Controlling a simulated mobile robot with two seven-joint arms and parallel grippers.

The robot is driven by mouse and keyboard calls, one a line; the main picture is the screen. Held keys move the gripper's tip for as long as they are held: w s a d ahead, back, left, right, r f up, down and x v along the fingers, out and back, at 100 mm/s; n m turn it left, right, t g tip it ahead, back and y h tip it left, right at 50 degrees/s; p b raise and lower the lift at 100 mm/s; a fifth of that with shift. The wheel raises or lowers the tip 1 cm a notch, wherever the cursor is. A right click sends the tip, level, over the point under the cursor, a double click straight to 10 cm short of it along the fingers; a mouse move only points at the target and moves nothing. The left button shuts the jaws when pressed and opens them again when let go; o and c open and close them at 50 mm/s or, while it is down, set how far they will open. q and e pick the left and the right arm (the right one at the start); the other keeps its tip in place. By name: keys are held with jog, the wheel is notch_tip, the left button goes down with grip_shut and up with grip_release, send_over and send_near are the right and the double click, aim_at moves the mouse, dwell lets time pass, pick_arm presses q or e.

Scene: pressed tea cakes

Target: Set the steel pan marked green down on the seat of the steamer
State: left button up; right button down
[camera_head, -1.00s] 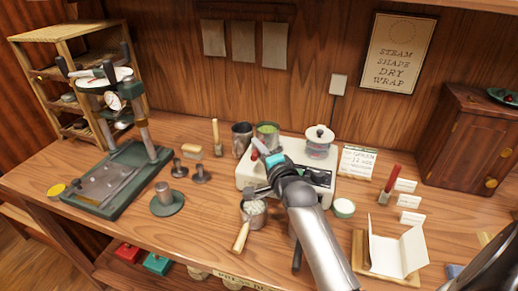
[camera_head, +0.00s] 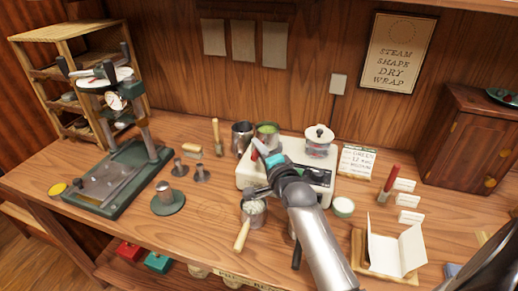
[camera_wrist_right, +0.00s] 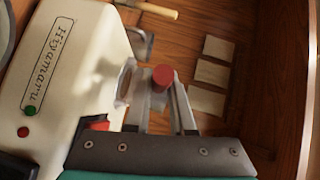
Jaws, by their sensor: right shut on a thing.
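The white steamer (camera_head: 250,175), lettered Hiyamaru in the right wrist view (camera_wrist_right: 75,50), stands mid-bench with a lidded glass vessel on its right. A steel vessel with green in its mouth (camera_head: 267,130), which I take for the pan marked green, shows just behind my right gripper (camera_head: 266,152). My right gripper (camera_wrist_right: 163,95) is shut above the steamer's left part, with a red-ended piece (camera_wrist_right: 162,77) at its fingertips. I cannot tell how that piece joins the pan. The steamer's seat is hidden by my arm. My left gripper is not in view.
A plain steel can (camera_head: 241,140) stands left of the green one. A cup of pale grains (camera_head: 253,207) with a wooden-handled tool stands in front of the steamer. A press (camera_head: 120,175) is at left. A card (camera_head: 357,160) and paper stand (camera_head: 400,252) are at right.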

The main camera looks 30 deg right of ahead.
jog(key=shift+f+b, duration=0.45)
jog(key=shift+f, duration=0.4)
jog(key=c, duration=0.7)
grip_release()
jog(key=shift+f, duration=0.15)
jog(key=p+v, duration=0.2)
jog(key=v, duration=1.3)
jog(key=shift+s, duration=0.15)
